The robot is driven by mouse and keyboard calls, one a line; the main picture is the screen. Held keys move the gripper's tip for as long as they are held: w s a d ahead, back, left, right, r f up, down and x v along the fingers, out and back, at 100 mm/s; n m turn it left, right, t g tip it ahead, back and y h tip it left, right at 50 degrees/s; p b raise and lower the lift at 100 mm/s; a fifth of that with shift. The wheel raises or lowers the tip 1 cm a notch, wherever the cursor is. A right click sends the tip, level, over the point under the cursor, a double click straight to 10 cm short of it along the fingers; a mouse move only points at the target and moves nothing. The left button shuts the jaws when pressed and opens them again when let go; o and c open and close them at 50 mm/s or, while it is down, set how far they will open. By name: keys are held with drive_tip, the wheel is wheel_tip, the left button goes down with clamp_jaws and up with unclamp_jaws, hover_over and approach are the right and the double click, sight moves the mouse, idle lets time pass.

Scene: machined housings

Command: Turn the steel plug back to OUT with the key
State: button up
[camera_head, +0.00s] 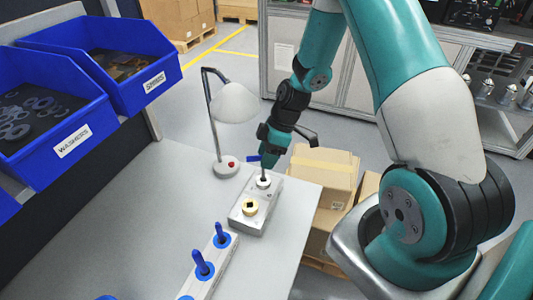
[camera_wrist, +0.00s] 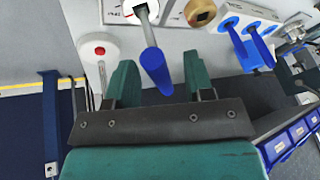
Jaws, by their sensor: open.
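A grey housing block (camera_head: 247,222) stands near the far right corner of the bench. It carries a pale steel plug (camera_head: 263,182) and a brass plug (camera_head: 250,207), which also shows in the wrist view (camera_wrist: 200,12). In the wrist view, a key with a blue handle (camera_wrist: 156,72) and grey shaft has its tip at the steel plug (camera_wrist: 152,8). The key handle also shows in the head view (camera_head: 253,158). My gripper (camera_wrist: 160,64) is open, one finger on each side of the handle, with visible gaps. The markings beside the steel plug are too small to read.
A white rack (camera_head: 207,262) with blue-handled keys stands nearer on the bench. A desk lamp (camera_head: 234,104) stands close to the left of my gripper. Blue bins (camera_head: 70,148) hang at the left. Cardboard boxes (camera_head: 325,170) stand beyond the bench's right edge.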

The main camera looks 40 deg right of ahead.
drive_tip(key=shift+f, duration=0.25)
clamp_jaws()
drive_tip(key=shift+a+n+g+b, duration=0.1)
drive_tip(key=shift+n+g+b, duration=0.25)
drive_tip(key=shift+n, duration=0.65)
drive_tip(key=shift+n+g, duration=0.25)
drive_tip(key=shift+n, duration=0.15)
drive_tip(key=shift+f+n+g+b, duration=0.1)
drive_tip(key=shift+n+g+b, duration=0.35)
drive_tip(key=shift+n, duration=0.65)
drive_tip(key=shift+s+n+h, duration=0.1)
drive_tip(key=shift+n+h, duration=0.2)
